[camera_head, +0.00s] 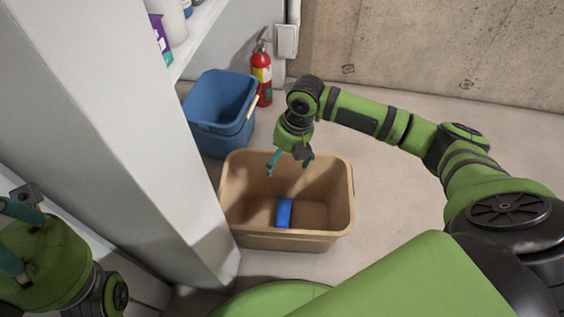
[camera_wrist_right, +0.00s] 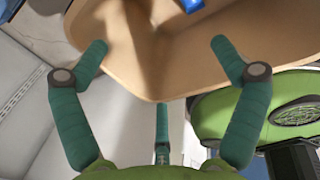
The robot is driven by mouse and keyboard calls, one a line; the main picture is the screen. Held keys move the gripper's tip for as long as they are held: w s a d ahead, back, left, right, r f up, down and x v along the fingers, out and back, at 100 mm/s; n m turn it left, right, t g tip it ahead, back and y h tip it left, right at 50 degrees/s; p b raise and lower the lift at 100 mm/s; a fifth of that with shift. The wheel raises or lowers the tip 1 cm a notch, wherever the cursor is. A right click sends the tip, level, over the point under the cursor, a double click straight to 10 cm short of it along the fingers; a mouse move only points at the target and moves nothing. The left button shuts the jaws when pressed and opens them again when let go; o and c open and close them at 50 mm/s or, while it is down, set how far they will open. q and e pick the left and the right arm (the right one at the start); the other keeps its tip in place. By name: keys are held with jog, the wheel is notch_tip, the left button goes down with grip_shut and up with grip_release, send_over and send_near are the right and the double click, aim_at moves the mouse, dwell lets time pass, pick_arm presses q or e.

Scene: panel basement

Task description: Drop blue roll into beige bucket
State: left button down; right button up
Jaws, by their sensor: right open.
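The blue roll (camera_head: 284,212) lies on the floor of the beige bucket (camera_head: 290,243) in the head view. A part of the roll (camera_wrist_right: 190,4) shows at the top edge of the right wrist view, inside the bucket (camera_wrist_right: 175,80). My right gripper (camera_head: 290,165) hangs above the bucket's opening, fingers pointing down, open and empty, apart from the roll. Its spread fingers (camera_wrist_right: 160,45) show in the right wrist view. My left gripper (camera_head: 22,235) is at the far left edge of the head view, partly cut off; its jaw state is unclear.
A blue bucket (camera_head: 217,112) stands behind the beige one, beside a red fire extinguisher (camera_head: 262,74). A pale pillar (camera_head: 120,130) rises close on the left. A shelf (camera_head: 200,32) with bottles is behind it. Bare floor (camera_head: 385,165) lies to the right.

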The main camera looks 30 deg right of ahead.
notch_tip(320, 180, up, 9)
jog(key=s+d, duration=0.1)
jog(key=shift+d, duration=0.2)
jog(key=shift+s, duration=0.1)
